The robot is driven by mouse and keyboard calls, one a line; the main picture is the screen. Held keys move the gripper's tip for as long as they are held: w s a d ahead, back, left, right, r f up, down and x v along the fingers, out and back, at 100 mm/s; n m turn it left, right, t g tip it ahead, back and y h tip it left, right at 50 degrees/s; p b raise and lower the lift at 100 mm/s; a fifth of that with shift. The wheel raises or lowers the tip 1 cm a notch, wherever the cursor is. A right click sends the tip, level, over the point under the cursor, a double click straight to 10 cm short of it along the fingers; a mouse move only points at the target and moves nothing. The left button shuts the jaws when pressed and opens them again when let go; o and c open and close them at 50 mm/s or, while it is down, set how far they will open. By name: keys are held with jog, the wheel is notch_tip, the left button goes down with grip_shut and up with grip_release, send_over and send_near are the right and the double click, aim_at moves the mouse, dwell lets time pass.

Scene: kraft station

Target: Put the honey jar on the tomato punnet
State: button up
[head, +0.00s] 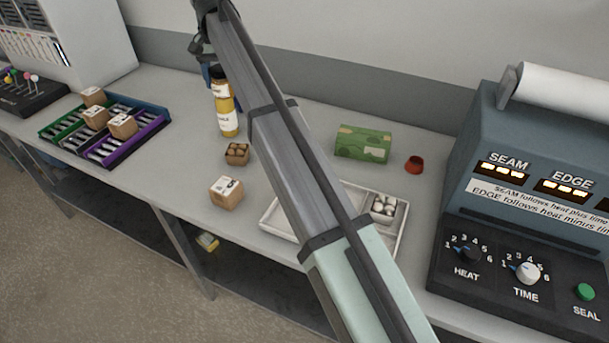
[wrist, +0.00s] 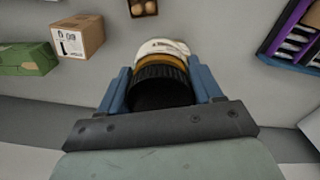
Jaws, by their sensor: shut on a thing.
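The honey jar (head: 220,87) is amber with a black lid and a white label, upright at the back left of the bench in the head view. Below it the amber column goes on with a second white label; I cannot tell whether that is another jar. My gripper (head: 208,76), partly hidden by my arm, is at the lid end. In the wrist view my gripper (wrist: 160,86) has its blue fingers on either side of the black-lidded jar (wrist: 162,72). No punnet is clearly marked as tomato; a small brown box (head: 237,154) holds round brown things.
A brown carton (head: 226,194) stands in front of the brown box. A white tray (head: 277,226) holds a box of white round things (head: 384,207). A green carton (head: 362,144) and red cup (head: 414,165) are to the right. Coloured racks (head: 135,143) are at left.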

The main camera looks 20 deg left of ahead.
jog(key=shift+m, duration=0.7)
jog(key=d+f, duration=0.1)
jog(key=d, duration=0.4)
jog(key=d+f, duration=0.1)
jog(key=d, duration=0.4)
jog(key=w+d+f, duration=0.1)
jog(key=d, duration=0.4)
jog(key=shift+d, duration=0.35)
jog(key=s+d+f+n, duration=0.2)
jog(key=s+d, duration=0.2)
jog(key=d, duration=0.2)
jog(key=s+d+f+n, duration=0.1)
jog(key=s+d+f, duration=0.25)
jog(key=d, duration=0.25)
jog(key=shift+s+f+n, duration=0.3)
jog(key=shift+f+n, duration=0.5)
jog(key=shift+f, duration=0.25)
jog(key=shift+s+f+n, duration=0.25)
jog(key=shift+f+n, duration=0.55)
jog(key=shift+f, duration=0.2)
jog(key=shift+f, duration=0.15)
jog(key=o, duration=1.3)
